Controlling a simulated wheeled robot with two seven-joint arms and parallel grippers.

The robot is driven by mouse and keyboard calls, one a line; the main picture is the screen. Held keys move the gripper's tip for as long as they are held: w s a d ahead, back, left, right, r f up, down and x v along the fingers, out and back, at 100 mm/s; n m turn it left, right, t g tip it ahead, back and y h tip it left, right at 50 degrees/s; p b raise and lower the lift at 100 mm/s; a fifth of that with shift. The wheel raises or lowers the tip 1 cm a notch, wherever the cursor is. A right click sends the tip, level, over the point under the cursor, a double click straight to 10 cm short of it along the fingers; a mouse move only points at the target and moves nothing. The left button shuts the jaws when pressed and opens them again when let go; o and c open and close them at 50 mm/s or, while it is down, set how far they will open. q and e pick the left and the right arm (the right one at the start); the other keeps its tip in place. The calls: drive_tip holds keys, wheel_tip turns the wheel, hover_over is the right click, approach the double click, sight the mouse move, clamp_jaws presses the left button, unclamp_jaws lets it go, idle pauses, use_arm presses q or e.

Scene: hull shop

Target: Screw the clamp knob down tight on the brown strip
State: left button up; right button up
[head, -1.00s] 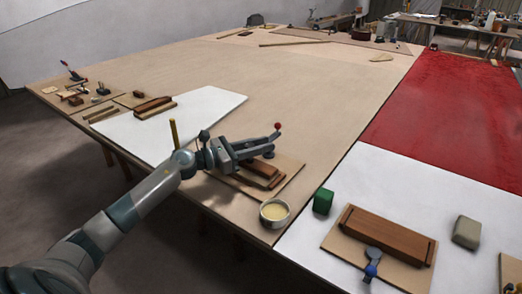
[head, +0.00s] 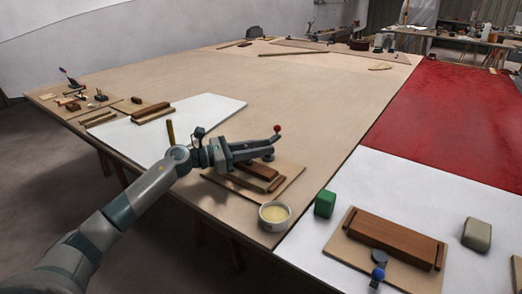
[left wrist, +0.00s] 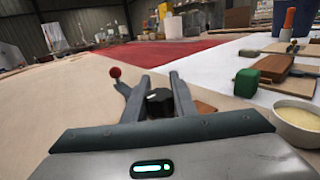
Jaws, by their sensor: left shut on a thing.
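My left gripper (head: 270,148) reaches over a small board (head: 292,180) near the table's front edge. In the left wrist view, its fingers (left wrist: 159,82) are shut on the black clamp knob (left wrist: 160,98). The knob shows as a dark disc under the fingertips in the head view (head: 267,157). The brown strip (head: 262,170) lies on the board below the fingers, partly hidden by them. A lever with a red ball (head: 277,128) stands beside the fingertips; the ball also shows in the left wrist view (left wrist: 115,72). The knob's contact with the strip is hidden. My right gripper is not in view.
A bowl of pale yellow stuff (head: 274,216) stands close to the board's front. A green block (head: 325,204), a second board with a brown block (head: 392,240) and a blue-ball lever (head: 378,273), and a grey-green block (head: 477,234) lie right.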

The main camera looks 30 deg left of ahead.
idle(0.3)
use_arm(q)
drive_tip(key=o, duration=1)
drive_tip(key=shift+o, duration=0.2)
drive_tip(key=b+v, duration=0.1)
drive_tip(key=v, duration=0.4)
drive_tip(key=shift+s+a+f, duration=0.1)
drive_tip(key=shift+s+a, duration=0.15)
drive_tip(key=shift+a, duration=0.05)
drive_tip(key=shift+v, duration=0.85)
